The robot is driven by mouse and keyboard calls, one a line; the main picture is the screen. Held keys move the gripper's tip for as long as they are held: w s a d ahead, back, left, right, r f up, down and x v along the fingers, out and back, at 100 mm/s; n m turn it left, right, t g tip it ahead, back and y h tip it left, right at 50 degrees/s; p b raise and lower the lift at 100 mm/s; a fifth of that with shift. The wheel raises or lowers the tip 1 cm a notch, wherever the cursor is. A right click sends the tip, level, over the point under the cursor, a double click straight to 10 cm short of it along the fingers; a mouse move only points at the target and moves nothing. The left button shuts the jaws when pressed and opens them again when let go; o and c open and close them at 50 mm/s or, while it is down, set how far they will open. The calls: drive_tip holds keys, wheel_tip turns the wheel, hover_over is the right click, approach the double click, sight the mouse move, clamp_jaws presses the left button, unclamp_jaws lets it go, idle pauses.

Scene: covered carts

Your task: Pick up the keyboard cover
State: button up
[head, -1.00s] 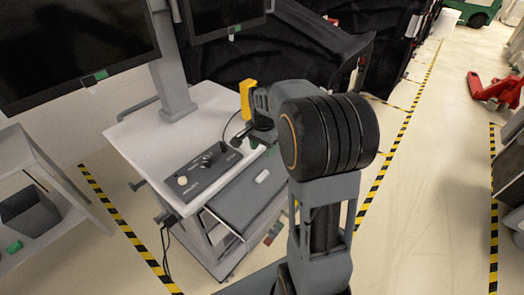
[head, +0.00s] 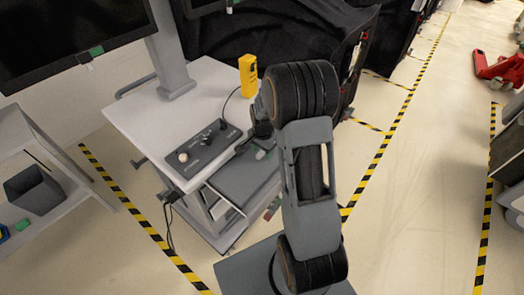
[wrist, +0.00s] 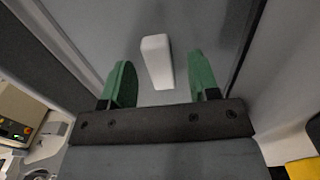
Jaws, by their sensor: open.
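The keyboard cover (head: 243,182) is a flat grey panel on the front of the cart, partly behind my arm. It fills much of the wrist view (wrist: 100,28). Its small white handle (wrist: 154,50) stands up from the panel in the wrist view, and a bit of it shows in the head view (head: 261,154). My gripper (wrist: 160,66) is open, with one green finger on each side of the handle and gaps between them. I cannot tell how high the fingertips are above the panel. In the head view my arm hides most of the gripper.
The white cart top (head: 150,120) bears a dark control box (head: 203,148) with a joystick and a yellow device (head: 248,76) near my arm. A monitor (head: 75,35) stands at the left. A shelf with a grey bin (head: 35,188) is at far left.

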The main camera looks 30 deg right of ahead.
drive_tip(key=shift+f, duration=0.2)
drive_tip(key=shift+c, duration=0.2)
drive_tip(key=c, duration=0.9)
